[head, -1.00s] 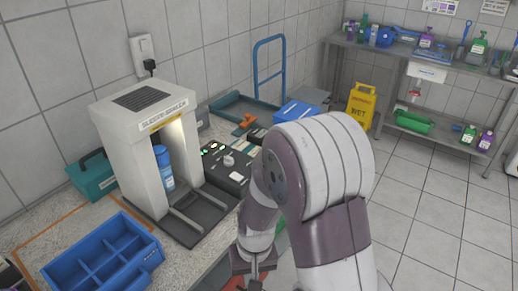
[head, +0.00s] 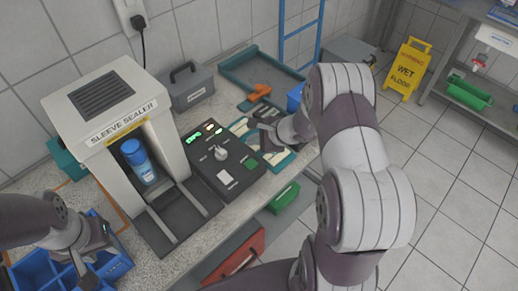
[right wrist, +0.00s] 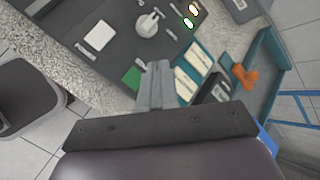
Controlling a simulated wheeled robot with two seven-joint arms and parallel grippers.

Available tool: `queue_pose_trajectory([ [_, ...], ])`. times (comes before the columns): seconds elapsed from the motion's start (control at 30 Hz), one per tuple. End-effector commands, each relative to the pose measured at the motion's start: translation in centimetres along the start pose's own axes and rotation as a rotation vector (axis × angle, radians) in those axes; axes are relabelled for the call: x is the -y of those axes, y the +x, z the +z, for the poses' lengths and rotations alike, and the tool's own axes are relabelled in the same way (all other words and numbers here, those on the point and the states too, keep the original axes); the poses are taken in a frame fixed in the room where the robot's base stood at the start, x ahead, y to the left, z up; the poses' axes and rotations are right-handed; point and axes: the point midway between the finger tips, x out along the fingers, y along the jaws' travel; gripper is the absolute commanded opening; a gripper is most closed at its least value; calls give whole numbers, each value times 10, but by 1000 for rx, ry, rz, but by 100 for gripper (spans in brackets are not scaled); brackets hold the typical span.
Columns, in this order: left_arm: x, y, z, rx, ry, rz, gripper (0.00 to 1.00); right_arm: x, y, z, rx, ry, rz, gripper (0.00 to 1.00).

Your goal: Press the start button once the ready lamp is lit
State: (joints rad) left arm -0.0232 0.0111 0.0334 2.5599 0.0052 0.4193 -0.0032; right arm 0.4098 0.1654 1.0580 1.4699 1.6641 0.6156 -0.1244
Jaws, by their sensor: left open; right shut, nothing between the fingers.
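The dark control panel (head: 205,165) lies beside the sleeve sealer (head: 105,105). Green lights (head: 193,138) glow at its back left, with small lit lamps (head: 210,128) to their right. Their labels are too small to read, so I cannot tell which is the ready lamp. The panel has a pale knob (head: 220,153), a white square (head: 225,177) and a green square button (head: 250,163). My right gripper (head: 266,136) is shut and empty near the panel's right edge. In the right wrist view its fingertips (right wrist: 157,68) appear beside the green button (right wrist: 132,78). My left gripper (head: 98,258) is open above the blue tray.
A blue bottle (head: 138,160) stands inside the sealer. The blue divided tray (head: 118,268) is at front left. A teal tray (head: 262,75) with an orange tool (head: 260,91) and a grey case (head: 190,87) stand behind the panel. A wet-floor sign (head: 408,68) stands on the floor.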

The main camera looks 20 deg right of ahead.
Motion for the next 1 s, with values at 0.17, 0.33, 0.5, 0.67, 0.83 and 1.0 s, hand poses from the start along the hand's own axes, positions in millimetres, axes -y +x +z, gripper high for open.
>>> queue_pose_trajectory([
  [0.17, 0, 0, 0, 0, 0, 0, 43, 6, 0, 2, 10, 12, -24, 0],
  [0.33, 0, 0, 0, 0, 0, 0, 43, 6, 0, 2, 9, 11, -23, 0],
  [0.5, 0, 3, 0, 0, 0, 0, 43, 3, 2, 0, 9, 11, -22, 0],
  [0.67, 0, 11, 1, 0, 0, 0, 43, -3, 12, -6, 9, 12, -22, 0],
  [0.83, 0, 25, 3, 0, 0, 0, 43, -15, 28, -18, 9, 12, -22, 0],
  [1.0, 0, 40, 5, 0, 0, 0, 43, -28, 47, -30, 9, 11, -21, 0],
])
